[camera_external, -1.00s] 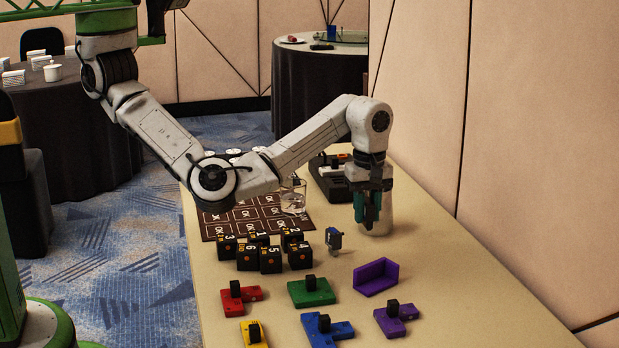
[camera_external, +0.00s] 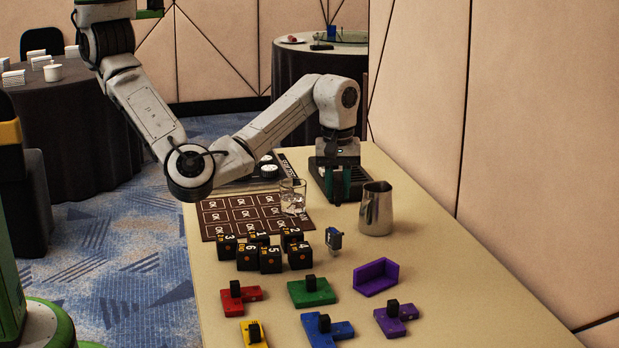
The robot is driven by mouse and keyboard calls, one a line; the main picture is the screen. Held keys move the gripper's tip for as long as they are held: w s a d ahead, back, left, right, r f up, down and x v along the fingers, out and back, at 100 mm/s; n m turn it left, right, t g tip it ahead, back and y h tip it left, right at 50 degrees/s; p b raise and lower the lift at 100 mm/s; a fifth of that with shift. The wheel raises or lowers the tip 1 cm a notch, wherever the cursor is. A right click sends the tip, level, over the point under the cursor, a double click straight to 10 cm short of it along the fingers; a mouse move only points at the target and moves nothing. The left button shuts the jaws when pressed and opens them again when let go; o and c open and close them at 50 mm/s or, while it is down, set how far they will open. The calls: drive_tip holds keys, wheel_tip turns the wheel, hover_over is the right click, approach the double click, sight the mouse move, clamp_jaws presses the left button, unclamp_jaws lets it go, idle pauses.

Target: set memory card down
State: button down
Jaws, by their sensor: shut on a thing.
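My gripper (camera_external: 341,195) points straight down at the far part of the table, over or just in front of a black device (camera_external: 322,172). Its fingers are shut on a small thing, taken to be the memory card. The card itself cannot be made out between the dark fingers at this size. Whether it touches the device or the table cannot be told. The wrist and fingers hide much of the device's top and front.
A steel pitcher (camera_external: 376,210) stands close to the right of my gripper, and a glass (camera_external: 293,197) to its left on a brown grid mat (camera_external: 222,229). A small blue-grey item (camera_external: 334,240), black numbered cubes (camera_external: 270,259) and coloured knobbed blocks (camera_external: 312,292) are nearer. The table's right front is clear.

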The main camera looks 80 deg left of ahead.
drive_tip(key=a+m+p, duration=0.8)
drive_tip(key=a+p, duration=0.1)
drive_tip(key=a, duration=0.2)
drive_tip(key=s+a+f+m+p, duration=0.2)
drive_tip(key=s+a+m+p, duration=0.3)
drive_tip(key=s+a, duration=0.35)
drive_tip(key=s+r+n+b, duration=0.25)
drive_tip(key=s+n, duration=0.45)
drive_tip(key=s, duration=1.7)
drive_tip(key=w+f, duration=0.3)
drive_tip(key=w, duration=0.1)
drive_tip(key=w+f, duration=0.3)
drive_tip(key=w, duration=0.1)
drive_tip(key=w+f, duration=0.3)
drive_tip(key=w, duration=0.2)
drive_tip(key=shift+w+d+f+p, duration=0.1)
drive_tip(key=shift+d+f+p, duration=0.05)
drive_tip(key=shift+d+p, duration=0.25)
drive_tip(key=shift+w+f, duration=0.35)
drive_tip(key=shift+f, duration=1.65)
drive_tip(key=shift+f, duration=0.15)
